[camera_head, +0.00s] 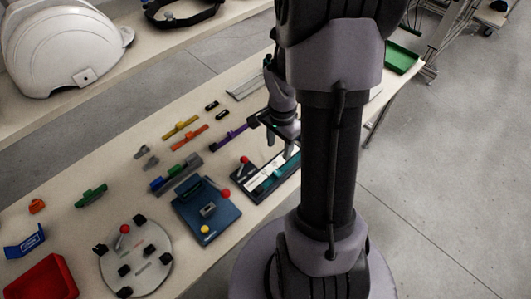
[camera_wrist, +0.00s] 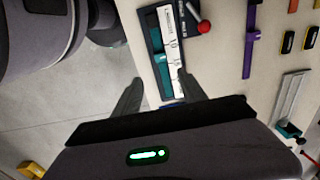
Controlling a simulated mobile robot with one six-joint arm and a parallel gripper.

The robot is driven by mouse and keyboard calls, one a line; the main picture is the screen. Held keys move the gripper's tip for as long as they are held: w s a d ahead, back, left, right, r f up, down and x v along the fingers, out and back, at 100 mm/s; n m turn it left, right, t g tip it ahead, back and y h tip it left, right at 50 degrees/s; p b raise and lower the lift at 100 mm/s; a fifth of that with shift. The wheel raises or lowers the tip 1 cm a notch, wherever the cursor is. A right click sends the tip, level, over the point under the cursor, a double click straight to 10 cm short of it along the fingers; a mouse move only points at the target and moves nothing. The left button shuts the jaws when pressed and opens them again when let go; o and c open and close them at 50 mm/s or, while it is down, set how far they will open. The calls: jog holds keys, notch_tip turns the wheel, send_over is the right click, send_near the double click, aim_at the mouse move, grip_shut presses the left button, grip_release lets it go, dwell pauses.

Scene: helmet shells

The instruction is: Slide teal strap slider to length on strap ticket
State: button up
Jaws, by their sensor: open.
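The strap ticket, a dark board with a white marked strip (camera_wrist: 173,48), lies on the bench; its red ball knob (camera_wrist: 204,27) is on a small lever at one side. A teal piece (camera_wrist: 161,68) runs along the board beside the white strip, and teal also shows on the board in the head view (camera_head: 264,184). I cannot clearly separate the slider from the strap. My gripper (camera_wrist: 157,92) is open, its two fingers on either side of the board's near end, with nothing seen held. In the head view my arm hides part of the board.
A purple slider bar (camera_wrist: 251,40) and a grey rail with a teal piece (camera_wrist: 290,130) lie to one side. A blue plate (camera_head: 207,212), round grey plate (camera_head: 135,262) and red tray (camera_head: 43,280) stand further left. A white helmet (camera_head: 62,45) is on the back bench.

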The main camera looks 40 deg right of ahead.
aim_at(277, 172)
notch_tip(277, 172, down, 14)
jog(key=b, duration=0.4)
jog(key=shift+f, duration=0.15)
grip_shut()
dwell(1.0)
